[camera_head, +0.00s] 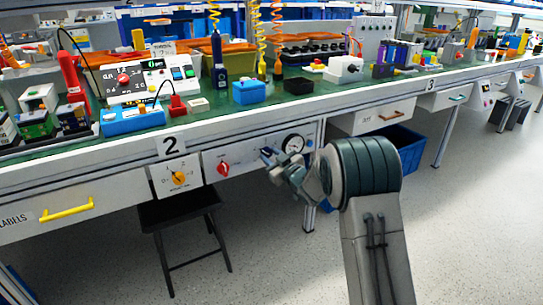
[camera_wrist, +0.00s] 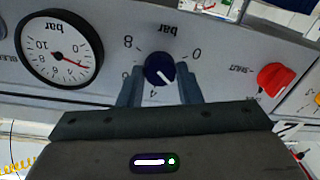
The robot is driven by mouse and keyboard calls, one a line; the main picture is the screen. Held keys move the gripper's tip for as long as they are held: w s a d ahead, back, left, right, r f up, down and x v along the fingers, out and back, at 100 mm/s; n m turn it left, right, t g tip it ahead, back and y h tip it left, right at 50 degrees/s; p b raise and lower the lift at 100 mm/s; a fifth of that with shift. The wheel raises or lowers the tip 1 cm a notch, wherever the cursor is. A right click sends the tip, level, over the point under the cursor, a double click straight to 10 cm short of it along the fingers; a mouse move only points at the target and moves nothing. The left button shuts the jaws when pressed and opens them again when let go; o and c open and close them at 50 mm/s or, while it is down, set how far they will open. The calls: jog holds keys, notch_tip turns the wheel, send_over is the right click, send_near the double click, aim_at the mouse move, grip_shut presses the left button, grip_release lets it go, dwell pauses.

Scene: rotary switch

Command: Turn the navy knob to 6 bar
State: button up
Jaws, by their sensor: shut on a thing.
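The navy knob (camera_wrist: 160,69) sits on a pale panel under the bench edge, with a printed bar scale around it. The wrist view shows the panel upside down. A short white line on the knob points down and to the right there, on the 2 side of the 4 mark. My gripper (camera_wrist: 160,90) is shut on the knob, one finger on each side. In the head view my gripper (camera_head: 272,160) reaches the panel and largely covers the knob. A round pressure gauge (camera_wrist: 58,49) with a red needle is beside the knob; it also shows in the head view (camera_head: 292,143).
A red knob (camera_wrist: 275,79) is on the knob's other side, also seen in the head view (camera_head: 223,169). A yellow-orange rotary switch (camera_head: 179,178) is further left. A black stool (camera_head: 178,212) stands below, and a blue bin (camera_head: 398,147) is behind my arm.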

jog(key=m+p, duration=0.2)
jog(key=m, duration=0.3)
jog(key=shift+m, duration=0.3)
jog(key=m+p, duration=0.1)
jog(key=m, duration=0.4)
jog(key=shift+m+t+p, duration=0.3)
jog(key=m+p, duration=0.1)
jog(key=m, duration=0.4)
jog(key=shift+f+m+h+p, duration=0.1)
jog(key=shift+m+h+p, duration=0.2)
jog(key=shift+m, duration=0.1)
jog(key=m, duration=0.3)
jog(key=m+p, duration=0.1)
jog(key=m, duration=0.1)
jog(key=shift+s+m+t+h, duration=0.1)
jog(key=shift+m+t+h, duration=0.2)
jog(key=shift+m, duration=0.1)
jog(key=shift+a, duration=0.1)
jog(key=o, duration=1)
jog(key=shift+c, duration=0.2)
jog(key=shift+s, duration=0.1)
jog(key=p+v, duration=0.3)
jog(key=v, duration=1)
jog(key=shift+s+d, duration=0.25)
jog(key=shift+d, duration=0.05)
